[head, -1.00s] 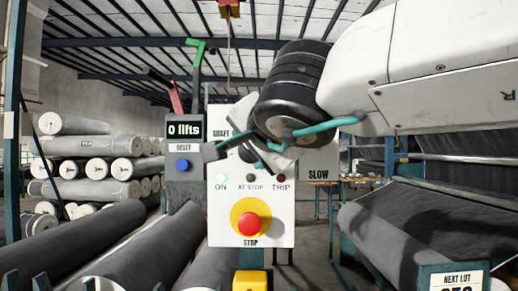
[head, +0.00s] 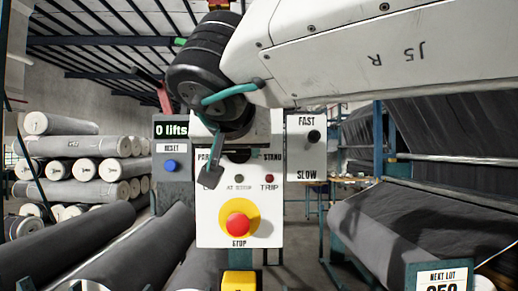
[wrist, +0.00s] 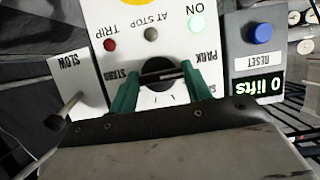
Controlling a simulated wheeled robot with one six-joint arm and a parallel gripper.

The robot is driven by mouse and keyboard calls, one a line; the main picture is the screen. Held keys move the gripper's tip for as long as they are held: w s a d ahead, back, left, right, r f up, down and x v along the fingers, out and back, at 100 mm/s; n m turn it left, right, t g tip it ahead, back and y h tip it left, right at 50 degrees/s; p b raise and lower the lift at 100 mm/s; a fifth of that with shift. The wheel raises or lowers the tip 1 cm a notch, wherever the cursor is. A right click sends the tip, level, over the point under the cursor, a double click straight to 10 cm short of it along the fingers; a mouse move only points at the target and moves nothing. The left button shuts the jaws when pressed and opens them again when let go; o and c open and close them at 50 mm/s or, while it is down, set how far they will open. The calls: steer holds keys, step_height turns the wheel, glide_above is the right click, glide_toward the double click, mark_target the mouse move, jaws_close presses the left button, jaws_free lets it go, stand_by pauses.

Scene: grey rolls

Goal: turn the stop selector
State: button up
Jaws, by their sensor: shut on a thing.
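The stop selector (wrist: 158,72) is a round black knob with a bar across its face, on the white control panel (head: 210,222). In the wrist view, which is upside down, its bar lies nearly level between the PARK and STAND labels. My gripper (wrist: 160,71) has its two green fingers shut on the knob, one on each side. In the head view my gripper hangs over the upper panel and hides most of the knob and the ON lamp. In the wrist view the ON lamp (wrist: 196,23) glows green.
A red stop button (head: 238,224) on a yellow disc sits below the selector. A FAST/SLOW lever box (head: 306,160) is to the right. A counter box with a blue RESET button (head: 170,166) is to the left, reading 0 lifts. Grey rolls lie on both sides.

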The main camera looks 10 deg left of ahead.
steer(key=shift+a+r+n+h, duration=0.15)
steer(key=shift+n+h, duration=0.15)
steer(key=shift+n, duration=0.3)
stand_by(0.3)
steer(key=o, duration=0.9)
steer(key=shift+o, duration=0.2)
steer(key=v, duration=0.7)
steer(key=shift+s, duration=0.45)
